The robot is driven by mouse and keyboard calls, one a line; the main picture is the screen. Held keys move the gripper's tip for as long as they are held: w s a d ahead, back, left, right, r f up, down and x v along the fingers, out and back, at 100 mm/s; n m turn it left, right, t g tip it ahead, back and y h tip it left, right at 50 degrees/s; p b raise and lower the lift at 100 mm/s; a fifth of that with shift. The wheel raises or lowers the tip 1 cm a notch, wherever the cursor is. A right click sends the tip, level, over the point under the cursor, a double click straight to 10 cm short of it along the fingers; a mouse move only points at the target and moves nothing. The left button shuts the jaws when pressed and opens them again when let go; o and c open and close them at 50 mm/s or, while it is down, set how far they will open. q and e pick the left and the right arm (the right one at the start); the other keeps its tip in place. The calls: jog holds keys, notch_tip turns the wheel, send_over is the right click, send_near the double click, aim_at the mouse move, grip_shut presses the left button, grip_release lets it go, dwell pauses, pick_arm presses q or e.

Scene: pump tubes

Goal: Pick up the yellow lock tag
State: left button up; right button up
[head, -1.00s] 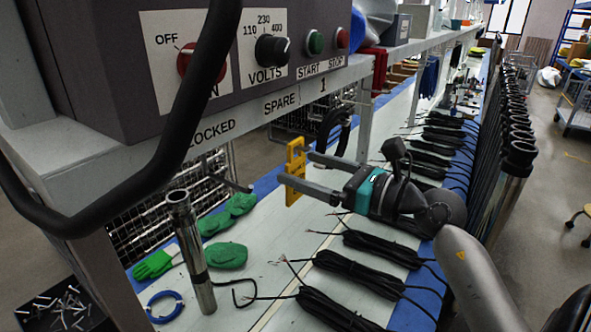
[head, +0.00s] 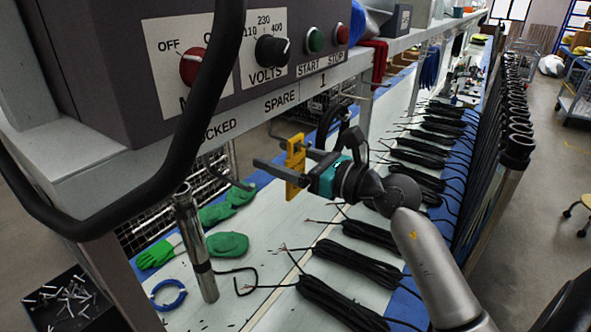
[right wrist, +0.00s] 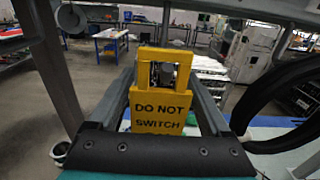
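The yellow lock tag (head: 295,162) is upright below the shelf edge marked "SPARE" and "1". In the right wrist view the tag (right wrist: 160,112) faces me, with a frame-like opening at its top and the words "DO NOT SWITCH". My right gripper (head: 262,149) reaches in from the right, and its two open fingers lie on either side of the tag and extend past it. In the right wrist view the fingers flank the tag's left and right edges; firm contact cannot be told. What holds the tag up is not clear. My left gripper is not in view.
The grey control box (head: 110,60) with knobs and a thick black cable (head: 205,90) is at upper left. Below are a metal tube (head: 195,245), green gloves (head: 228,243), a blue coil (head: 168,294) and several black cable bundles (head: 360,268). A row of dark tubes (head: 515,150) stands at right.

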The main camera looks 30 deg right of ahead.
jog(key=c, duration=1.1)
jog(key=shift+o, duration=0.2)
jog(key=shift+r, duration=0.15)
jog(key=r+b+v, duration=0.1)
jog(key=b+v, duration=0.4)
jog(key=v, duration=1.3)
